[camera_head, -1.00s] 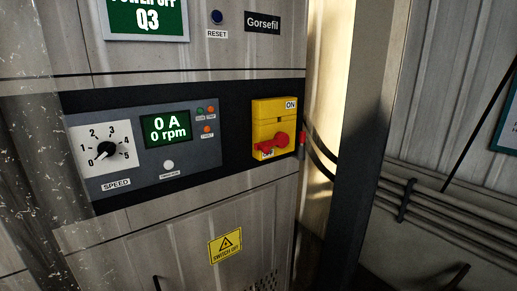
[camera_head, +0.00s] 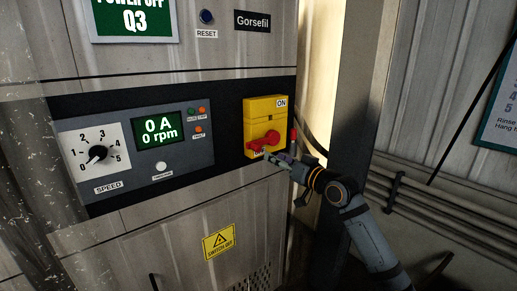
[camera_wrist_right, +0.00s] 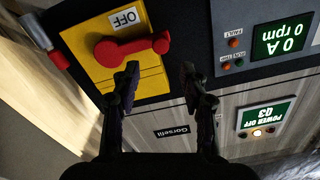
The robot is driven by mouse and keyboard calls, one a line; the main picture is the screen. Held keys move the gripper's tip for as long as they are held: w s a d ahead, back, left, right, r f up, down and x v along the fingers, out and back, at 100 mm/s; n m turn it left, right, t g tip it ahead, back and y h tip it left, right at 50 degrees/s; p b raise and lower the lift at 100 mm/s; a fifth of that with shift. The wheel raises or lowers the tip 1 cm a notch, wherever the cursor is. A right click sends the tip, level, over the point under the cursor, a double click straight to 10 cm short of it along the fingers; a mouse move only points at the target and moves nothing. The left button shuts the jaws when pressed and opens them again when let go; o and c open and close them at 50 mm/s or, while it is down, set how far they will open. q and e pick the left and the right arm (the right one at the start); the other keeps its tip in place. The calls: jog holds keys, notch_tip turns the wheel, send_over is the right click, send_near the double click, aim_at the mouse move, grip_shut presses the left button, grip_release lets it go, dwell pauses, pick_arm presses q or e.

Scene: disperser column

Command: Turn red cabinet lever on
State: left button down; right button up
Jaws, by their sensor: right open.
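The red lever (camera_head: 270,138) sits on a yellow switch plate (camera_head: 263,106) on the cabinet front. ON is printed at the plate's top right. The lever lies nearly level, low on the plate by the OFF label, which my gripper partly covers in the head view. In the right wrist view the red lever (camera_wrist_right: 132,48) and the OFF label (camera_wrist_right: 124,18) show clearly, upside down. My right gripper (camera_head: 276,159) is just below the lever in the head view. In the wrist view its two fingers (camera_wrist_right: 160,72) are apart with nothing between them. My left gripper is not in view.
A grey panel with a speed dial (camera_head: 96,152) and a display (camera_head: 157,129) reading 0 A, 0 rpm is left of the switch. A red side part (camera_head: 293,135) juts from the cabinet's right edge. A dark post (camera_head: 352,110) and wall pipes (camera_head: 420,203) stand to the right.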

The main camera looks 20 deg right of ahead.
aim_at(259, 149)
jog(key=p+x, duration=0.2)
jog(key=x, duration=0.8)
jog(key=shift+p, duration=0.3)
jog(key=shift+f, duration=0.1)
grip_shut()
